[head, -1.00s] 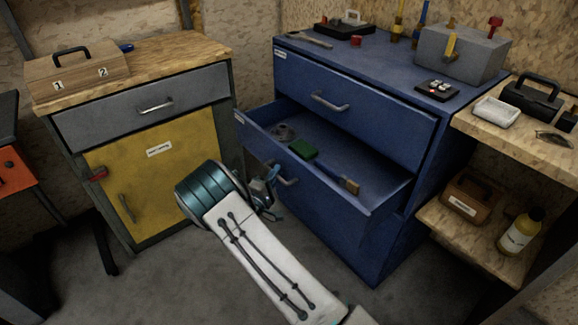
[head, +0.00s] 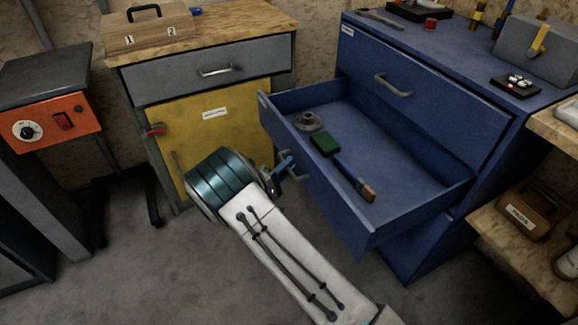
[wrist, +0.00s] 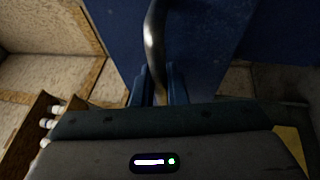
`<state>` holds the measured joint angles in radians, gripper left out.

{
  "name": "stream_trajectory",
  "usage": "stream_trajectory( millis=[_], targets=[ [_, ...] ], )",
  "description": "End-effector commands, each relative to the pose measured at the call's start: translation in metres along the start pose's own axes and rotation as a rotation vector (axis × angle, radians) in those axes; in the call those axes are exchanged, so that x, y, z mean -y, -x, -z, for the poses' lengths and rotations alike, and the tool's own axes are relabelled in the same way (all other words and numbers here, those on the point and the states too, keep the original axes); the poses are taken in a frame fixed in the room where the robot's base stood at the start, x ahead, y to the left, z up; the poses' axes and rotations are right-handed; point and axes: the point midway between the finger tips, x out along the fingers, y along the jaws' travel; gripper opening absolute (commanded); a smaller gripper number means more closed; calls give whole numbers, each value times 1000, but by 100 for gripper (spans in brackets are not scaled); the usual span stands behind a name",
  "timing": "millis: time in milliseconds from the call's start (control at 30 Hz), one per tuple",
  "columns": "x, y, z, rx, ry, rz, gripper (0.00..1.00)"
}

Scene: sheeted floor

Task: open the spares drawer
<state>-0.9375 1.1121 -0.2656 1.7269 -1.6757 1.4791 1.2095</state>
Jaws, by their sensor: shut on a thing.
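The blue cabinet (head: 485,160) has its middle drawer (head: 330,195) pulled well out. A small label (head: 264,101) sits at the left of its front, too small to read. Inside lie a grey round part (head: 309,122) and a brush (head: 352,178) by a green block (head: 325,145). My gripper (head: 286,166) is at the drawer's front, shut on its handle (head: 297,177). In the wrist view the metal handle (wrist: 153,45) runs down between the two blue fingers (wrist: 157,88), against the blue front. The fingertips are partly hidden in the head view.
The upper drawer (head: 420,100) of the blue cabinet is shut. A wooden-topped cabinet with a grey drawer (head: 195,75) and a yellow door (head: 225,130) stands to the left. An orange machine (head: 50,122) is at far left. Grey floor (head: 170,270) is clear before the cabinets.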

Motion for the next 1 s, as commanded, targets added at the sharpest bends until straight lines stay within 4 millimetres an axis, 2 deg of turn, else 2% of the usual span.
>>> stream_trajectory(
  millis=[167,200,267,300,567,667,767,1000],
  targets=[
    [1,0,0,1,0,1,0],
    [1,0,0,1,0,1,15],
    [1,0,0,1,0,1,32],
    [1,0,0,1,0,1,34],
    [0,1,0,-1,0,0,34],
    [0,7,1,-3,0,0,34],
    [0,21,1,-4,0,1,34],
    [-1,76,1,-5,0,0,34]
  ],
)
